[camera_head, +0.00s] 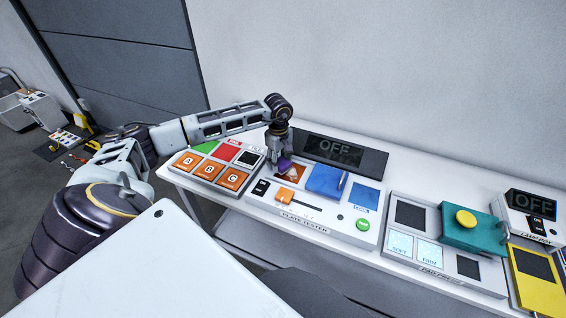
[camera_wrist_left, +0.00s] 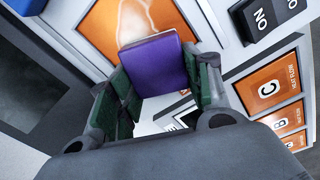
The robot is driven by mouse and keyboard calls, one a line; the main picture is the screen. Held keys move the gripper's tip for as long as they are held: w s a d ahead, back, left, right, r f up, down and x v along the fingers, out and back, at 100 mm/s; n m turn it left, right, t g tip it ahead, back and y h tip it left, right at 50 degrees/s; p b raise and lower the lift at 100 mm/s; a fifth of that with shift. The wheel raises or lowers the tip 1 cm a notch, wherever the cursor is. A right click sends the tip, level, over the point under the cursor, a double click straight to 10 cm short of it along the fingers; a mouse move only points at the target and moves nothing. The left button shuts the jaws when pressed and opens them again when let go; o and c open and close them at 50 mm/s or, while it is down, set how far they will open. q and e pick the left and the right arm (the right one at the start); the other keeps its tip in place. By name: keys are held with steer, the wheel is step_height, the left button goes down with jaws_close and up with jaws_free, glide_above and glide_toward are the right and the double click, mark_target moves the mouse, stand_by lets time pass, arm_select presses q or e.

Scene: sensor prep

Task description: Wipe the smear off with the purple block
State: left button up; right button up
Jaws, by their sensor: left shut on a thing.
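The purple block (camera_head: 285,164) is held in my left gripper (camera_head: 279,153), which is shut on it over the plate tester. In the left wrist view the purple block (camera_wrist_left: 156,66) sits between the green finger pads. An orange plate (camera_head: 297,172) lies on the tester, partly hidden by the gripper and block. The left wrist view shows a pale whitish smear (camera_wrist_left: 133,22) on the orange plate (camera_wrist_left: 98,28), just beyond the block. I cannot tell whether the block touches the plate. My right gripper is not in view.
The plate tester (camera_head: 275,206) has an orange slider (camera_head: 285,200), a blue cover (camera_head: 324,181) and a green button (camera_head: 363,225). Its display (camera_head: 340,151) reads OFF. Lettered orange tiles (camera_head: 208,171) lie to the left. A pad press (camera_head: 428,268) with a yellow button (camera_head: 466,219) stands right.

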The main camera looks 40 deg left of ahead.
mark_target(288, 163)
arm_select(q)
steer(key=shift+s+a+f, duration=0.15)
steer(key=shift+s+f, duration=0.05)
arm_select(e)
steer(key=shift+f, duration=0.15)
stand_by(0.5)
arm_select(q)
steer(key=shift+w+d+r, duration=0.1)
steer(key=shift+w+d, duration=0.1)
steer(key=shift+d, duration=0.45)
steer(key=shift+w+d+r, duration=0.1)
steer(key=shift+w+d, duration=0.1)
steer(key=shift+d, duration=0.4)
steer(key=shift+w+d, duration=0.2)
steer(key=shift+d, duration=0.45)
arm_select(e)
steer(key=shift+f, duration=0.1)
arm_select(q)
steer(key=shift+w+d+b, duration=0.1)
steer(key=shift+d+b, duration=0.2)
steer(key=shift+d, duration=0.1)
steer(key=shift+w+d+f, duration=0.1)
steer(key=shift+w+d, duration=0.05)
steer(key=shift+d, duration=0.55)
steer(key=shift+w+d+f, duration=0.1)
steer(key=shift+d, duration=0.6)
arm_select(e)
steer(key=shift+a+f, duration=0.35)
